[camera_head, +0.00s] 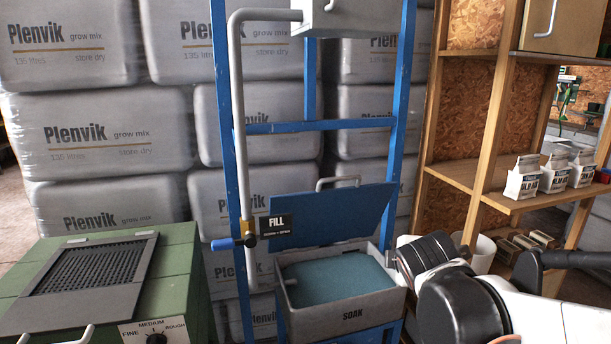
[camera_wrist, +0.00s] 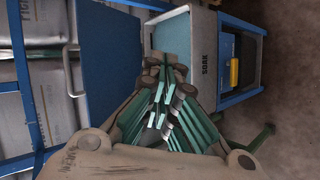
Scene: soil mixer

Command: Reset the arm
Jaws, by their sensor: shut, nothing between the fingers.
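My gripper (camera_wrist: 165,67) shows in the wrist view with its green-sided fingers drawn together and nothing between them. Its tips are over the near edge of the SOAK box, as seen in that view. In the head view my black-and-white arm reaches in from the right, its end beside the right edge of the grey SOAK box (camera_head: 345,314). Whether it touches the box I cannot tell. The box holds a blue-green surface (camera_head: 335,275), and its blue lid (camera_head: 330,215) stands raised behind it. The lid also shows in the wrist view (camera_wrist: 110,60).
A blue frame (camera_head: 400,110) carries a grey pipe (camera_head: 237,120) with a blue-handled FILL valve (camera_head: 245,242). A green machine (camera_head: 185,270) with a dark grille stands at left. Wooden shelves (camera_head: 455,170) with small cartons (camera_head: 523,178) stand at right. Plenvik bags (camera_head: 100,130) are stacked behind.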

